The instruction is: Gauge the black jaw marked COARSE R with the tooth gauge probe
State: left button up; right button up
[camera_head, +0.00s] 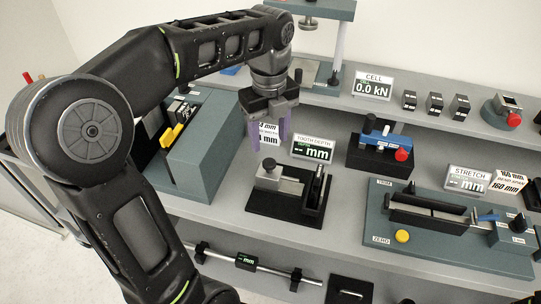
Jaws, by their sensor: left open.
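My left gripper (269,137) hangs from the arm over the shelf, its purple fingers pointing down, open with nothing seen between them. It is above and behind the tooth depth station. That station has a black base (262,207) with a grey block and a slim upright piece (318,186) at its right, possibly the probe. A TOOTH DEPTH display (313,148) stands behind it. Several small black jaw-like blocks (434,103) stand on the upper shelf at right; their markings are too small to read, so I cannot tell which is COARSE R. My right gripper is not in view.
A blue-and-black device with a red knob (403,155) stands right of the display. A long teal stretch fixture (450,240) fills the right. A teal housing with yellow parts (200,150) is at left. A CELL display (373,85) stands on the upper shelf.

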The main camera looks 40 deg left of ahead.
aim_at(269, 162)
pick_arm(q)
notch_tip(269, 162, down, 8)
jog(key=shift+r, duration=0.25)
jog(key=shift+c, duration=0.3)
grip_shut()
dwell(0.3)
dwell(0.9)
